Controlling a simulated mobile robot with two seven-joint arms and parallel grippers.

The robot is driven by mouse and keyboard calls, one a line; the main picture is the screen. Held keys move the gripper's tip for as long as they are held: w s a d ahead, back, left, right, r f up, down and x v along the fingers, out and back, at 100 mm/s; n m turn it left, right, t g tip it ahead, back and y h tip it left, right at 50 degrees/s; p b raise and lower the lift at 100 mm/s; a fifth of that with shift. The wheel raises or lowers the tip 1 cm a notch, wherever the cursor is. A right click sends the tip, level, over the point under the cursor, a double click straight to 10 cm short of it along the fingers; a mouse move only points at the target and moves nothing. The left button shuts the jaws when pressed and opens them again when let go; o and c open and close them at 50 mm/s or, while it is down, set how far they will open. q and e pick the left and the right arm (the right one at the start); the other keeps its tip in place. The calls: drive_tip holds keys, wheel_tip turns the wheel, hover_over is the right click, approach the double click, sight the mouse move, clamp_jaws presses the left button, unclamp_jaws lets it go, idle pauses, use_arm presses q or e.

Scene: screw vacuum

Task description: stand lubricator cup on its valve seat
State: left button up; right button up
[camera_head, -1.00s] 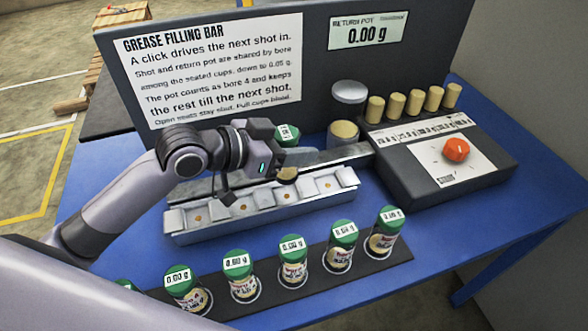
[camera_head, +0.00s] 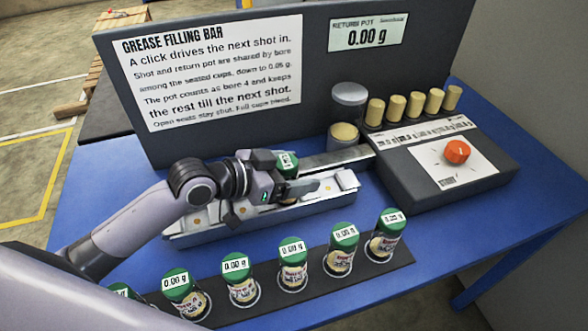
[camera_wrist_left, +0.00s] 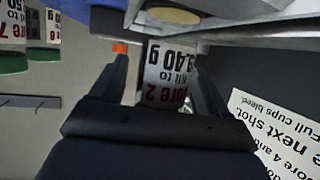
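A lubricator cup with a green lid (camera_head: 287,162) is held in my left gripper (camera_head: 297,184), over the filling rail (camera_head: 205,236). The gripper is shut on it. In the left wrist view, its white label (camera_wrist_left: 168,75) shows between the two fingers and reads "bore 2" and "3.40 g". The cup looks roughly upright. The gripper hides the cup's lower part and the middle seats, so I cannot tell whether the cup touches a seat. An open valve seat (camera_head: 345,181) shows at the rail's right end. My right gripper is not in view.
Several green-lidded cups (camera_head: 292,262) stand on a dark strip (camera_head: 395,262) in front of the rail. The return pot (camera_head: 343,135), a control box with an orange knob (camera_head: 457,151) and several tan plugs (camera_head: 414,103) are at right. A tall sign panel (camera_head: 315,80) stands behind.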

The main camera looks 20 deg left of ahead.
use_arm(q)
drive_tip(key=shift+r, duration=0.2)
drive_tip(key=shift+s+a, duration=0.2)
drive_tip(key=shift+a, duration=0.1)
drive_tip(key=v, duration=1.1)
drive_tip(key=shift+s, duration=0.15)
drive_tip(key=shift+r, duration=0.1)
